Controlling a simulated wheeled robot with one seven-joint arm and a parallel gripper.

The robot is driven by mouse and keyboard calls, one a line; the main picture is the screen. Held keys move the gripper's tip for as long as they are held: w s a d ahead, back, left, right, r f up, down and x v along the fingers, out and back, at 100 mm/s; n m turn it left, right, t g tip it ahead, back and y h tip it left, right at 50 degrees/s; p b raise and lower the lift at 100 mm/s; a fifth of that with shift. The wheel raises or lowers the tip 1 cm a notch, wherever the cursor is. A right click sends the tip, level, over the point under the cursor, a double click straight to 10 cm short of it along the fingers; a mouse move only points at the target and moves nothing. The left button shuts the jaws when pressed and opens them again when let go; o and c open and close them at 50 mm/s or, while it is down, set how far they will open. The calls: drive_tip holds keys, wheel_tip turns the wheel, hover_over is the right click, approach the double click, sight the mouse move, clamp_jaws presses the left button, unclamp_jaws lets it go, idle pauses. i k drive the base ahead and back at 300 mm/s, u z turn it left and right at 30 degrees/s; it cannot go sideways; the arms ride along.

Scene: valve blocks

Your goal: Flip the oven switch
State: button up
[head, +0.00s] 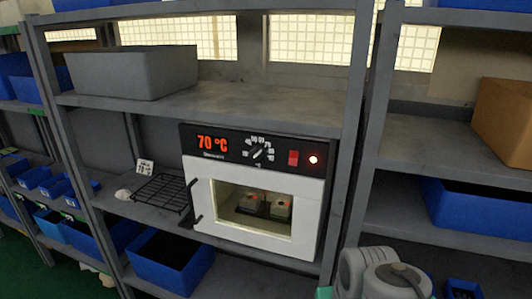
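The white oven (308,215) stands on the middle shelf of the grey rack, with its door window showing lit contents. Its black control panel (240,147) carries a red "70 °C" display, a round dial (262,153) and a red switch (293,158). Inside the oven are two small blocks (279,207). A grey and white rounded part, likely of my arm, shows at the bottom right, below and apart from the oven. My gripper's fingers are not in view.
A grey bin (135,74) stands on the shelf above. Blue bins (165,265) fill lower shelves. A rack post (352,150) rises just right of the oven.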

sight(294, 158)
drive_tip(key=u, duration=0.3)
drive_tip(key=k, duration=0.4)
drive_tip(key=u, duration=1.7)
drive_tip(key=i, duration=0.5)
drive_tip(key=u, duration=0.05)
